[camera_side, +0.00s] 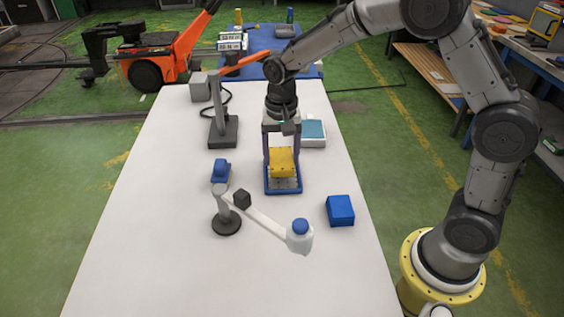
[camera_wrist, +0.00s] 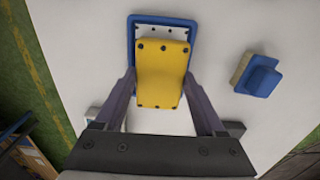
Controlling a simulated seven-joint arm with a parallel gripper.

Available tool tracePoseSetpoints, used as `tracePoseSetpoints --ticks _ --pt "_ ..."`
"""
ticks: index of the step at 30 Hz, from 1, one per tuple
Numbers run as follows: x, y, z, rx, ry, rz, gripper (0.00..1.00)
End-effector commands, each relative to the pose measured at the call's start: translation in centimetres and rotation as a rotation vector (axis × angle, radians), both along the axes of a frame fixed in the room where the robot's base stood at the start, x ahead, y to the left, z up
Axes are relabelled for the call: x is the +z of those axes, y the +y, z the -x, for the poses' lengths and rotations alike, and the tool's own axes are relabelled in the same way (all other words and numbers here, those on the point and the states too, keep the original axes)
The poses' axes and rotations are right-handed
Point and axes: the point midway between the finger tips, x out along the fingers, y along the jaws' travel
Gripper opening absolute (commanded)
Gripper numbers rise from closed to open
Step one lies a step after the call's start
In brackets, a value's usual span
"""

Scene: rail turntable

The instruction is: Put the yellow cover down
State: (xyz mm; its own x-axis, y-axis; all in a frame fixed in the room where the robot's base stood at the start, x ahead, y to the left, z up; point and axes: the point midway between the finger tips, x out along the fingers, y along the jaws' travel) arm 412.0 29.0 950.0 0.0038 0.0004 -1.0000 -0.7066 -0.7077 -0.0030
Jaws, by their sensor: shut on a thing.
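The yellow cover (camera_side: 282,163) is between the two purple-grey fingers of my gripper (camera_side: 281,160), over a blue tray (camera_side: 283,188) on the white table. In the wrist view the yellow cover (camera_wrist: 162,73) has dark screw dots and sits between the fingertips of my gripper (camera_wrist: 160,85). The far part of the blue-rimmed tray (camera_wrist: 162,20), with a white dotted plate inside, shows beyond the cover.
A blue-handled block (camera_side: 220,171) stands left of the tray. A white pivoting arm with a blue knob (camera_side: 300,228) and a blue box (camera_side: 340,210) are nearer the camera. A grey stand (camera_side: 222,130) and a teal-topped box (camera_side: 313,132) are farther back. The table's near left is clear.

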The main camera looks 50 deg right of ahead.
Motion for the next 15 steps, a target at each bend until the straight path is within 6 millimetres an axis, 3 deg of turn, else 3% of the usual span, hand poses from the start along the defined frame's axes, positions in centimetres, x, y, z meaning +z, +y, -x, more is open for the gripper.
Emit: tracePoseSetpoints --ticks 5,15 --pt "-2.3 0.0 0.2 0.000 0.004 0.000 0.00" --pt "-2.6 0.0 0.2 0.000 0.003 0.000 0.00"
